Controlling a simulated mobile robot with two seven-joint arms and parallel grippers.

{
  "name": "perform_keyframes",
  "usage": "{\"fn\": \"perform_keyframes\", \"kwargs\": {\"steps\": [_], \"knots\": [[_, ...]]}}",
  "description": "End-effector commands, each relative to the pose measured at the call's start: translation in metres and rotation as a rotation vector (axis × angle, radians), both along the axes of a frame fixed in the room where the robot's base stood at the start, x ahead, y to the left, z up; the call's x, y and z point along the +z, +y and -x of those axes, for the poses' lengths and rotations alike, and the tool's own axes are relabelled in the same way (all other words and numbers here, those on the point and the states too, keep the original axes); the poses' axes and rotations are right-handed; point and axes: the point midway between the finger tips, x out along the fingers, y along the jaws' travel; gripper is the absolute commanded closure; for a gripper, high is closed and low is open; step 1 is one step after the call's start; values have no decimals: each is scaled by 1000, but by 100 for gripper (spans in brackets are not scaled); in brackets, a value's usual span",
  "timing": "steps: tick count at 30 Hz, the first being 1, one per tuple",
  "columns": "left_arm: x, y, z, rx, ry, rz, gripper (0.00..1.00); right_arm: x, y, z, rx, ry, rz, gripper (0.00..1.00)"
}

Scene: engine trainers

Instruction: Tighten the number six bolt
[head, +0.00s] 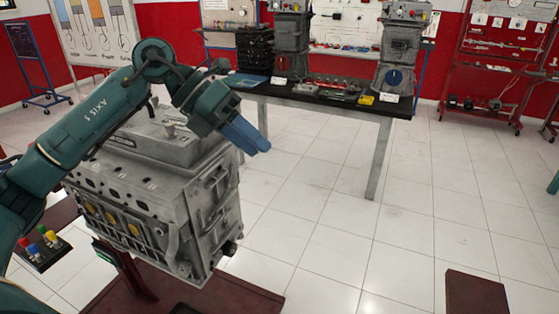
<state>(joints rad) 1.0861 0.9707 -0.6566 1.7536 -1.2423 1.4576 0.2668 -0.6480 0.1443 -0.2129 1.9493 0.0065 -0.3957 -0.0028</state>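A grey engine block (150,205) stands on a dark red stand (215,297) at the left. Its top cover (150,140) partly shows behind my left arm. My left gripper (262,148) has blue fingers and hangs above the right end of the engine, pointing down and to the right. The fingers overlap in this view, so their opening does not show, and I see nothing held between them. The number six bolt cannot be made out; no bolt numbers are readable. My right gripper is out of view.
A dark table (330,97) at the back carries engine parts, tools and a yellow item (366,100). A control box with coloured buttons (42,240) is at lower left. A dark red block (476,293) is at lower right. The tiled floor between is clear.

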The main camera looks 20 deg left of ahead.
Motion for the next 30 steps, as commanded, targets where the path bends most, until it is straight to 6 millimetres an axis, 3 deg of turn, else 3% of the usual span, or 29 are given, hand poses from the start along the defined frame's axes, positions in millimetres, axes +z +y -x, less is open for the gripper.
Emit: {"fn": "perform_keyframes", "kwargs": {"steps": [6, 10, 30], "knots": [[-15, -38, 5, -38, 51, 177, 61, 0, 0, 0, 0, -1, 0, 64], [-20, -51, 7, -46, 73, 251, 61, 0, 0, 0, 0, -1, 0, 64], [-23, -62, 8, -48, 94, 317, 61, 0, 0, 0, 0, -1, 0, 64]]}}
